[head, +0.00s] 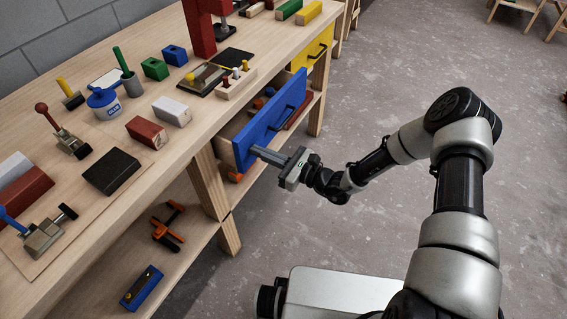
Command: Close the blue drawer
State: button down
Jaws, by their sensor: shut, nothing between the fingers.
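The blue drawer (270,122) sits under the workbench top in the head view and stands partly open, with its front pulled out from the bench. A dark handle (282,117) is on its front, and a few small items show inside. My gripper (254,151) is shut and empty. Its fingertips are at the lower left part of the blue front, left of the handle. They look close to or against the front; I cannot tell whether they touch.
The wooden workbench (140,185) carries blocks, clamps and tools. A yellow drawer (311,47) is farther along the bench. A bench leg (207,183) stands left of my gripper, and a lower shelf holds an orange clamp (167,226).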

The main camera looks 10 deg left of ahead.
jog(key=b+x, duration=0.1)
jog(key=x, duration=0.7)
jog(key=shift+a+f, duration=0.1)
jog(key=shift+a, duration=0.05)
jog(key=shift+w+a+r, duration=0.1)
jog(key=shift+a+r, duration=0.1)
jog(key=shift+r, duration=0.1)
